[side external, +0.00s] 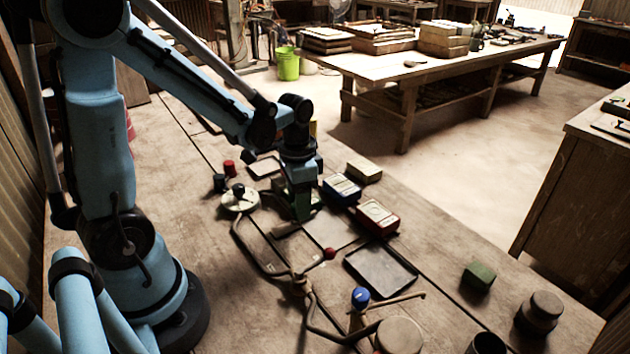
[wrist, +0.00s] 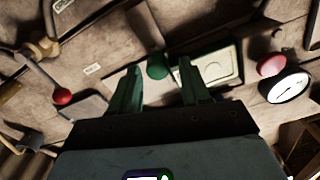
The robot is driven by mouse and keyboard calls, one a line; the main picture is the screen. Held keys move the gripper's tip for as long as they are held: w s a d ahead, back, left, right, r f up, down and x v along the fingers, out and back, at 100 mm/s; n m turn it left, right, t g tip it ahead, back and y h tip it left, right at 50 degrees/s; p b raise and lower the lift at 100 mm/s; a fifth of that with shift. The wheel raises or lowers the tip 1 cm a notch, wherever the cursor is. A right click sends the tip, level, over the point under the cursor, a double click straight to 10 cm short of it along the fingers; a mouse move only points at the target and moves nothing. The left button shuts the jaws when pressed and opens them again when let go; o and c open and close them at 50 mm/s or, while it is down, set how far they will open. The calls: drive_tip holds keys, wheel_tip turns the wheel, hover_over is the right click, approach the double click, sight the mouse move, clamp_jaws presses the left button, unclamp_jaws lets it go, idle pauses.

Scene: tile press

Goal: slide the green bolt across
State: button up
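The green bolt's round knob (wrist: 157,71) shows in the wrist view, between and just beyond my fingertips. The rest of the bolt is dark or hidden there. My gripper (wrist: 160,66) has its two green fingers well apart, one to each side of the knob, and I see no clear contact with it. In the side external view my gripper (side external: 302,213) points down, low over the bench fixture. The bolt's knob cannot be made out there; the gripper seems to hide it.
A red knob (wrist: 62,96) on a rod lies left in the wrist view. A white dial (wrist: 288,87) is on the right. Red (side external: 377,216) and blue (side external: 342,188) boxes stand right of my gripper. A blue knob (side external: 360,297) and bent bars are in front. A dark tray (side external: 380,270) lies nearby.

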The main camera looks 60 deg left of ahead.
drive_tip(key=shift+s, duration=0.1)
wheel_tip(320, 180, up, 12)
idle(1.0)
drive_tip(key=s+d+f+n+t, duration=0.2)
drive_tip(key=d+n+t, duration=0.1)
drive_tip(key=d+t, duration=0.3)
drive_tip(key=shift+d+t, duration=0.3)
drive_tip(key=shift+t, duration=0.3)
idle(1.3)
